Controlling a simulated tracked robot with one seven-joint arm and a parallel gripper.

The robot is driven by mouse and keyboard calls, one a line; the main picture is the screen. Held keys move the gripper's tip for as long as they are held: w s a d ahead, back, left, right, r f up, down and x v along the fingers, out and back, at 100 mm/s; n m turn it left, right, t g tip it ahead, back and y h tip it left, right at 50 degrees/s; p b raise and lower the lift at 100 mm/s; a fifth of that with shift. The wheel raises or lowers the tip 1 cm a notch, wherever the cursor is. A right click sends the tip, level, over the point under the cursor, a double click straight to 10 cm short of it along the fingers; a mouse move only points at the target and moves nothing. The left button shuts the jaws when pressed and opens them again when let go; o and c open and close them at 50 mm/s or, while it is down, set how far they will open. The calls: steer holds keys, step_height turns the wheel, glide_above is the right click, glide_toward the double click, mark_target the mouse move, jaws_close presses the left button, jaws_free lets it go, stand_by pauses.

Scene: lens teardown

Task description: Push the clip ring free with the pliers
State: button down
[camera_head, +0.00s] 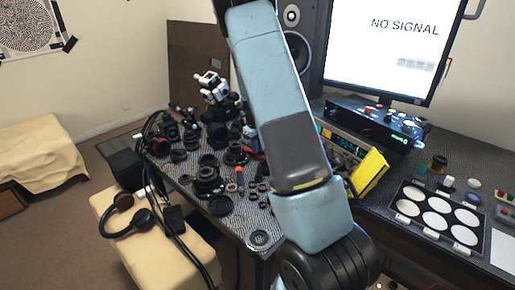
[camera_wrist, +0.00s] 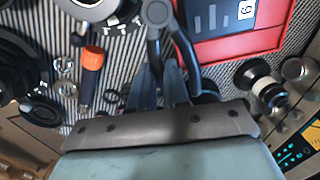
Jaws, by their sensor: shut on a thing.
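My gripper (camera_wrist: 160,88) shows in the wrist view, its fingers shut on dark grey pliers (camera_wrist: 157,15). The pliers' pivot end is at the top edge, and their two legs spread down towards my fingers. A round lens part (camera_wrist: 95,8) with a pale ring and a dark ribbed edge lies just left of the pliers, cut off by the top edge. I cannot tell the clip ring apart, or whether the pliers touch the lens part. In the head view my arm hides the gripper and the pliers.
An orange-handled screwdriver (camera_wrist: 91,72) lies left of my gripper on the striped mat. A red-edged case (camera_wrist: 240,45) is at upper right, with a black-and-white cylinder (camera_wrist: 262,82) below it. In the head view, lens parts (camera_head: 207,178) crowd the table, and a yellow object (camera_head: 368,173) stands right.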

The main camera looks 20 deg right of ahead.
steer(key=shift+w+d+n, duration=0.45)
steer(key=shift+w+n, duration=0.4)
steer(key=shift+n, duration=0.15)
steer(key=shift+w+d+n, duration=0.4)
steer(key=shift+w+n, duration=0.4)
steer(key=shift+n, duration=0.2)
steer(key=shift+w+d+n+t, duration=0.15)
steer(key=shift+w+n+t, duration=0.15)
steer(key=shift+w+n, duration=1.35)
steer(key=shift+s, duration=0.25)
steer(key=shift+d, duration=0.15)
steer(key=shift+s+d, duration=0.25)
steer(key=shift+d, duration=0.3)
step_height(320, 180, up, 6)
